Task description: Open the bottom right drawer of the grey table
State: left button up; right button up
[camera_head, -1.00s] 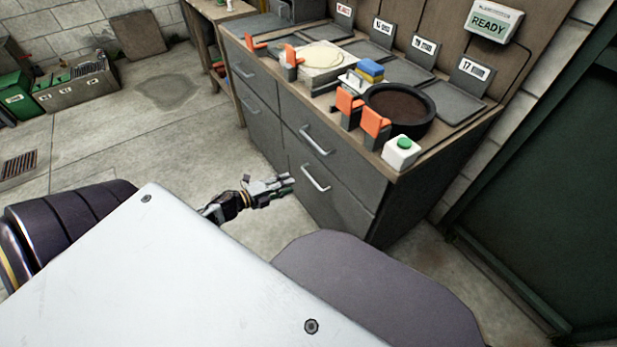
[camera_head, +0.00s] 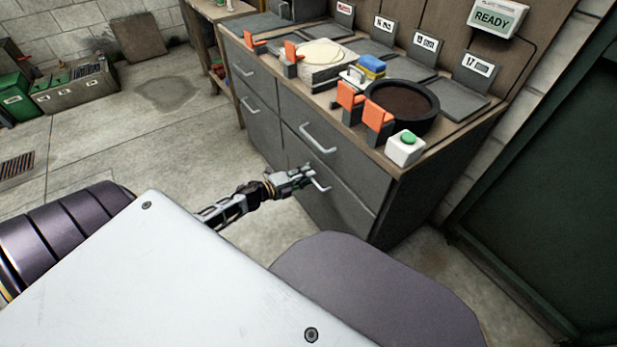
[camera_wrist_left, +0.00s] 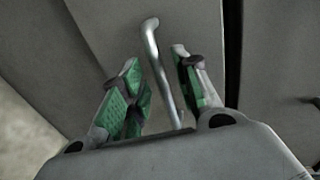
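The grey table (camera_head: 385,212) stands in the centre of the head view, with two columns of drawers in its front. The bottom right drawer (camera_head: 345,205) looks shut, and its silver bar handle (camera_head: 322,182) is partly covered by my left gripper (camera_head: 306,178). In the left wrist view, the handle (camera_wrist_left: 158,70) runs between the two green-padded fingers of my left gripper (camera_wrist_left: 157,85). The fingers are open, with a gap visible on each side of the bar. My right gripper is not in view.
The top right drawer handle (camera_head: 318,138) is just above my left gripper. The tabletop holds a dark round bowl (camera_head: 402,105), orange clips and a white box with a green button (camera_head: 405,148). A dark green door (camera_head: 545,200) stands at right.

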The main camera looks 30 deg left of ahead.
pick_arm(q)
jog(key=shift+x, duration=0.85)
grip_shut()
